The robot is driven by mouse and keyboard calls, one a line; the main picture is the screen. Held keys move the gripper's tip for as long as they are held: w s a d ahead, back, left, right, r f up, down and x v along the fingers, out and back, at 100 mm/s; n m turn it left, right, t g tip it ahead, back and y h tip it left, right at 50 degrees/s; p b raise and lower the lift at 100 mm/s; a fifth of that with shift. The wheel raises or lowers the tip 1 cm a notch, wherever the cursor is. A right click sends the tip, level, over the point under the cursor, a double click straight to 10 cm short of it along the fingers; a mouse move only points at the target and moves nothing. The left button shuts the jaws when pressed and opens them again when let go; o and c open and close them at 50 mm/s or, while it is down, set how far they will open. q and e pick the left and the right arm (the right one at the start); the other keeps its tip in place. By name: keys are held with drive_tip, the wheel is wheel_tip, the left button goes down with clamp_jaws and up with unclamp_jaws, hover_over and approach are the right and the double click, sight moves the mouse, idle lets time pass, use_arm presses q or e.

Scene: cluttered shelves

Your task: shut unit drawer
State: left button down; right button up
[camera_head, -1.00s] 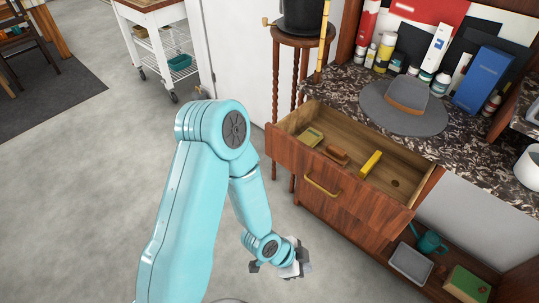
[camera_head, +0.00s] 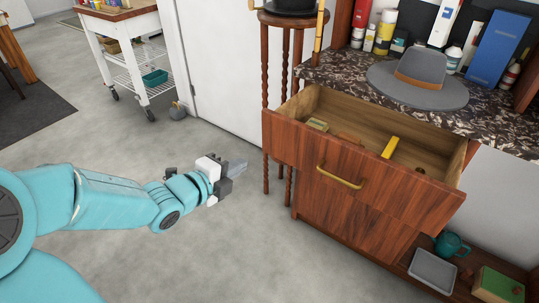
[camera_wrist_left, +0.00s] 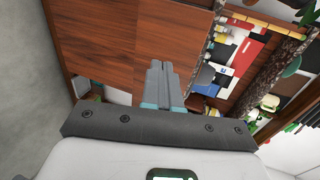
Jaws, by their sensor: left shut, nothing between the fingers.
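The unit drawer (camera_head: 385,196) is a reddish-brown wooden drawer, pulled well out of the cabinet under the dark marbled top. It has a brass handle (camera_head: 340,178) on its front. Inside lie a yellow block (camera_head: 390,147) and a few small items. My left gripper (camera_head: 238,168) is shut and empty, to the left of the drawer front and apart from it in the head view. In the left wrist view, the grey fingers (camera_wrist_left: 160,75) are together and point toward the brown wooden front (camera_wrist_left: 110,45). My right gripper is not in view.
A grey hat (camera_head: 418,80) and a blue box (camera_head: 497,48) stand on the marbled top (camera_head: 340,75). A dark wooden stand (camera_head: 283,100) is just left of the drawer. Below right are a grey tray (camera_head: 432,270) and a teal watering can (camera_head: 450,244). Grey floor lies open at the left.

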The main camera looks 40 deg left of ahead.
sight(279, 143)
use_arm(q)
drive_tip(key=x, duration=0.4)
drive_tip(key=b+x, duration=0.1)
drive_tip(key=x, duration=0.8)
drive_tip(key=shift+w+r, duration=0.1)
drive_tip(key=shift+r, duration=0.25)
drive_tip(key=shift+w, duration=0.5)
